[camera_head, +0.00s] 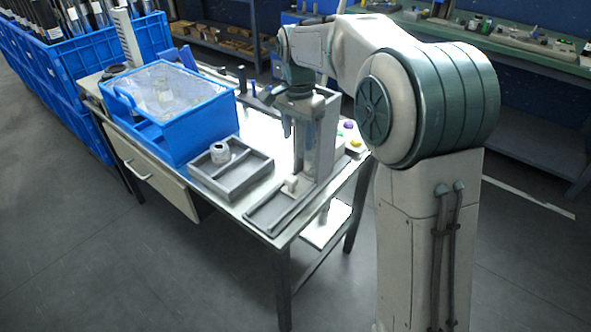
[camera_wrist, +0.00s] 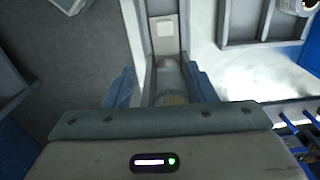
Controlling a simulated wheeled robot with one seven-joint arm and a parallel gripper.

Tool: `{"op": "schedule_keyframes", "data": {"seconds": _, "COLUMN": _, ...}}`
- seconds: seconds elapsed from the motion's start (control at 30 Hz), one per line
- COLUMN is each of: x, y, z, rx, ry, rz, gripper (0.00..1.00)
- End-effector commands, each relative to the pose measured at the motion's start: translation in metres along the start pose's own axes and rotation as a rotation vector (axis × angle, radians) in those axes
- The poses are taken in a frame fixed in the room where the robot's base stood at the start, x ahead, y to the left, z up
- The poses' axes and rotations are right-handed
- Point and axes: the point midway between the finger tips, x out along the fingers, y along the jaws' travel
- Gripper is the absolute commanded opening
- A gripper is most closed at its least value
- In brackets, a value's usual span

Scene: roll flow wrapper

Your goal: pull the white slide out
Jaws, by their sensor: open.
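The white slide (camera_head: 291,184) is a small pale block in the grey channel (camera_head: 268,209) at the table's front corner, at the foot of the upright wrapper housing (camera_head: 325,135). In the wrist view the slide (camera_wrist: 164,27) shows at the top centre, inside the channel. My gripper (camera_wrist: 159,72) is open, with a blue finger on each side of the channel line and the slide ahead of the fingertips, apart from them. A pale rounded part (camera_wrist: 170,82) lies between the fingers. In the head view my gripper (camera_head: 287,128) is beside the housing, partly hidden.
A grey divided tray (camera_head: 232,178) with a white roll (camera_head: 220,152) stands left of the channel. Behind it is a blue bin (camera_head: 190,140) with a clear top. Coloured buttons (camera_head: 348,124) sit right of the housing. The floor in front of the table is clear.

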Motion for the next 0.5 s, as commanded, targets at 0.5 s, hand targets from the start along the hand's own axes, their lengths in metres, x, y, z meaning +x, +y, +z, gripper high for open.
{"op": "schedule_keyframes", "data": {"seconds": 0.5, "x": 0.103, "y": -0.009, "z": 0.017, "rx": -0.036, "ry": -0.003, "rz": 0.004, "gripper": 0.51}}
